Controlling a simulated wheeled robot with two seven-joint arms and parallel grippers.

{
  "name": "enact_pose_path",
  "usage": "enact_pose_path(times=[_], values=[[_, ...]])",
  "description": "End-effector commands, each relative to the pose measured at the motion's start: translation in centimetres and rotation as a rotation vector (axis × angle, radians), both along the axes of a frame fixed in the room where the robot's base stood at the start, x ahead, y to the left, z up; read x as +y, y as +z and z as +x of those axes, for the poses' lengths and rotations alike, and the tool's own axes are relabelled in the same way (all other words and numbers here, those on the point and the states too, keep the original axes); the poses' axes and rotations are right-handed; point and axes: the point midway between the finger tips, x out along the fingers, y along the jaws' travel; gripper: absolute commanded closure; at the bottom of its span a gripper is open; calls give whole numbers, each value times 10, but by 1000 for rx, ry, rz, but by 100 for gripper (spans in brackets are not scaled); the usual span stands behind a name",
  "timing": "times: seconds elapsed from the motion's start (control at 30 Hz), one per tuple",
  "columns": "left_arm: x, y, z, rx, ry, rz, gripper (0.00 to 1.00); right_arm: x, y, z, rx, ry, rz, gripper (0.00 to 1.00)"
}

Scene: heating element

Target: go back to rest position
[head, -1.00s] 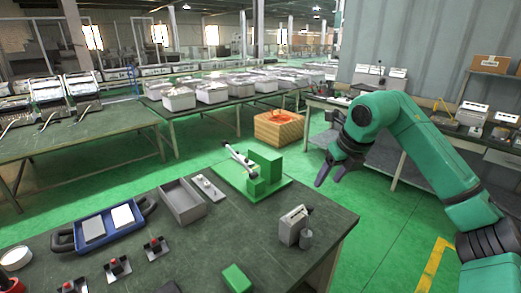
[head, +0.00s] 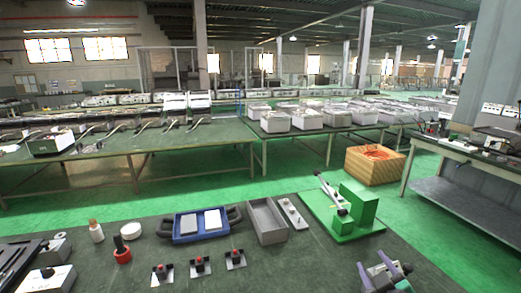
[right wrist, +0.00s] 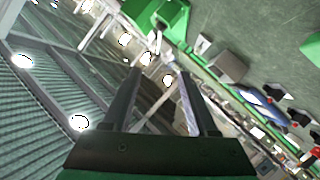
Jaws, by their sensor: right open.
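My right gripper (head: 384,267) shows low at the right of the head view, its grey-purple fingers apart. In the right wrist view its two fingers (right wrist: 161,78) are spread with nothing between them. A green fixture (head: 358,207) with a slanting pale rod (head: 328,191) stands on the dark bench, beyond the right gripper in the head view. The fixture's green part (right wrist: 172,16) also shows at the top of the right wrist view. My left gripper is in neither view.
A grey open tray (head: 267,222), a blue tray with dark handles (head: 202,224) and several small red-topped parts (head: 200,263) sit on the bench. A grey box (right wrist: 225,66) shows in the right wrist view. An orange crate (head: 375,165) stands on the green floor beyond.

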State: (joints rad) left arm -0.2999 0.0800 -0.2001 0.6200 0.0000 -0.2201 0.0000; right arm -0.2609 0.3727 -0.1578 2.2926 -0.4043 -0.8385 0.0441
Motion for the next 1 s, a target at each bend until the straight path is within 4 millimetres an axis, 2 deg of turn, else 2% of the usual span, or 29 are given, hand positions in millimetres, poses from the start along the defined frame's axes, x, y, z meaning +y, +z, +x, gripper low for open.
enact_pose_path(times=[0.03,0.1,0.2,0.3,0.5,0.6,0.77,0.87,0.97,1.0], values=[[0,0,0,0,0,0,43,-2,-32,-18,116,-43,77,41],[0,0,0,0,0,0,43,-2,-72,-44,276,-94,167,41],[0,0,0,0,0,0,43,4,-114,-83,469,-141,265,41],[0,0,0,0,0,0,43,14,-145,-120,638,-171,345,41],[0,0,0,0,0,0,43,41,-184,-197,950,-198,475,41],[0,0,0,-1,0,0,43,41,-226,-186,961,-202,463,41],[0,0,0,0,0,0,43,42,-292,-184,989,-207,456,41],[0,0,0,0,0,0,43,42,-339,-190,1010,-209,451,41],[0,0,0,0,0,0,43,40,-394,-206,1035,-212,444,41],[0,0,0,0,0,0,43,38,-418,-218,1050,-214,440,41]])
